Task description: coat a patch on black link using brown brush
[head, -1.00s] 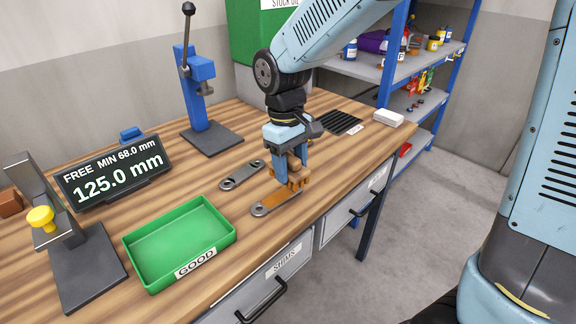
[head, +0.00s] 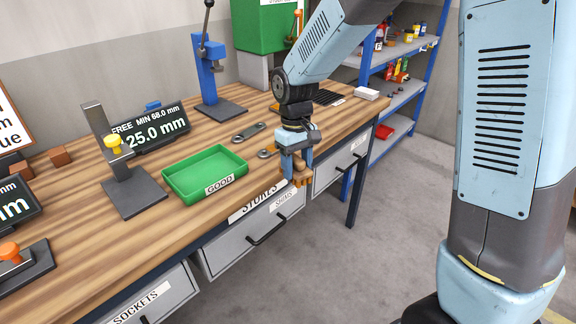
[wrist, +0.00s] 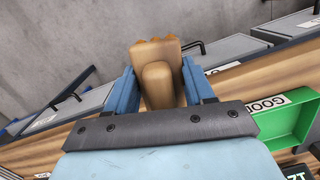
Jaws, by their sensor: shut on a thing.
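My gripper (head: 298,168) is shut on the brown brush (wrist: 157,75), which sits between the two blue fingers in the wrist view. In the head view the brush (head: 301,173) is at the bench's front edge, above the drawer fronts. A grey link's ring end (head: 266,153) shows just left of my gripper; the rest of that link is hidden behind the gripper. A second, dark grey link (head: 248,131) lies farther back on the bench. I cannot tell for sure which is the black link. The brush looks clear of both.
A green GOOD tray (head: 182,191) stands left of the links. A blue press (head: 207,75) and a gauge stand (head: 134,196) with a display (head: 150,128) are on the wooden bench. A blue-framed shelf (head: 402,92) stands at the right. The floor in front is clear.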

